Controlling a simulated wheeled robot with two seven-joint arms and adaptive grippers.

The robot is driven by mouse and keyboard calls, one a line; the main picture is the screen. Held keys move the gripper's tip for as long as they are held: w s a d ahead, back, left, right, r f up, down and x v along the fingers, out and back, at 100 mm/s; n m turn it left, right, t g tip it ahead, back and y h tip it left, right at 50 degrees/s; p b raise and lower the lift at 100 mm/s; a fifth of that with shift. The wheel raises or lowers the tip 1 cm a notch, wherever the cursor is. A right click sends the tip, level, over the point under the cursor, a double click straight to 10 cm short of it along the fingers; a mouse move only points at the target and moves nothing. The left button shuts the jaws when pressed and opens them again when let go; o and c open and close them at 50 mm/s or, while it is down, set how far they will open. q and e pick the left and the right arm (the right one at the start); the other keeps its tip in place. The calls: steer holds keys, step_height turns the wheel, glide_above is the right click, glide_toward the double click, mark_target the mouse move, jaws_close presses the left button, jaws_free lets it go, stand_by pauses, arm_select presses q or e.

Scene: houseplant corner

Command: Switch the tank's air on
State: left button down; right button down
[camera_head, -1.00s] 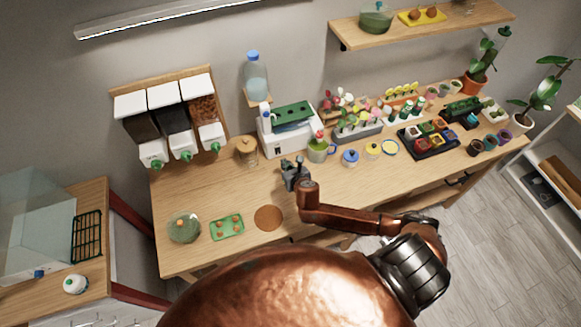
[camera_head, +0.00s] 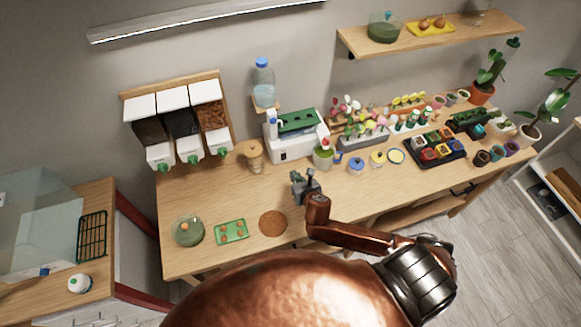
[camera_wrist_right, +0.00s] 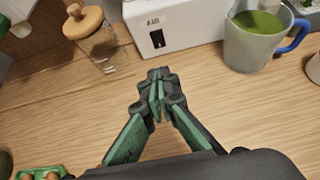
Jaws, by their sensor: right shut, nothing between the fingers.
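The white box (camera_head: 290,151) with a green top stands at the back of the wooden table. In the right wrist view its front (camera_wrist_right: 175,28) carries the label "AIR" and a small dark switch (camera_wrist_right: 157,38); I cannot tell the switch's position. My right gripper (camera_head: 299,177) is in front of the box, apart from it. In the right wrist view its fingertips (camera_wrist_right: 159,75) are together and empty, above bare wood and below the switch in the picture. A clear glass tank (camera_head: 40,215) stands on the side table at the left. My left gripper is out of view.
A green-filled mug (camera_wrist_right: 253,45) with a blue handle stands right of the box. A jar with a wooden lid (camera_head: 253,157) stands left of it. A brown round mat (camera_head: 272,223), green tray (camera_head: 231,231) and glass bowl (camera_head: 188,231) lie at the front left. Wood before the box is clear.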

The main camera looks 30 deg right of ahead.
steer(key=shift+s+d+f+p, duration=0.1)
steer(key=shift+s+f+p, duration=0.2)
steer(key=shift+f+p, duration=0.25)
steer(key=shift+w, duration=0.1)
glide_toward(284, 160)
steer(key=f, duration=0.1)
steer(key=w+f, duration=0.1)
steer(key=f, duration=0.1)
steer(key=shift+w+d, duration=0.15)
steer(key=shift+w+d+f, duration=0.1)
steer(key=shift+w+d, duration=0.05)
steer(key=shift+w, duration=0.85)
steer(key=shift+w+d+f, duration=0.15)
steer(key=shift+w+d, duration=0.05)
steer(key=shift+w, duration=0.75)
